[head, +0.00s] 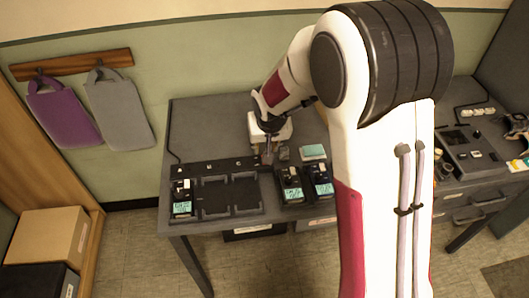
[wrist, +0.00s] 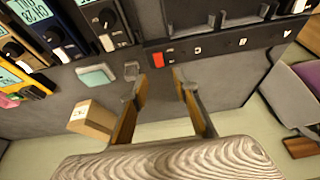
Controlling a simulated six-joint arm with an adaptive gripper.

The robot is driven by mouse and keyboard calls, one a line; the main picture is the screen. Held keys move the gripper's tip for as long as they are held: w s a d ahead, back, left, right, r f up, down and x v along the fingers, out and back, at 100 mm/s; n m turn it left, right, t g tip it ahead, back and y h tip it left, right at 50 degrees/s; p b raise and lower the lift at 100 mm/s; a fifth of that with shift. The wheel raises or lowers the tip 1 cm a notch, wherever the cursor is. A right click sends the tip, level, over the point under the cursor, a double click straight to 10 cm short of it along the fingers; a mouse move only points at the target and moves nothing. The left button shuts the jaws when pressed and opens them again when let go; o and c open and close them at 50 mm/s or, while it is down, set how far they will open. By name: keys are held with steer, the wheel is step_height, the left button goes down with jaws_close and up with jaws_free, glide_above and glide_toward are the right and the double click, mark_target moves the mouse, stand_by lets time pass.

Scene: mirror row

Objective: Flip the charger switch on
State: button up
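A black charger strip (wrist: 225,45) runs along the back of the charger dock (wrist: 240,18). A red switch (wrist: 164,59) sits at the strip's left end in the wrist view. Whether it is on or off cannot be told. My gripper (wrist: 158,85) is open and empty, with its two fingers apart. The red switch shows beyond the gap between the fingertips, apart from them. In the head view my gripper (head: 268,156) is over the table by the right end of the strip (head: 208,168); the red switch is not clear there.
Handheld devices with lit screens stand left of the dock (head: 182,199) and right of it (head: 291,186). A teal block (wrist: 96,75) and a small brown box (wrist: 92,119) lie near my gripper in the wrist view.

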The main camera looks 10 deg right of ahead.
steer(key=shift+x, duration=3.1)
jaws_close()
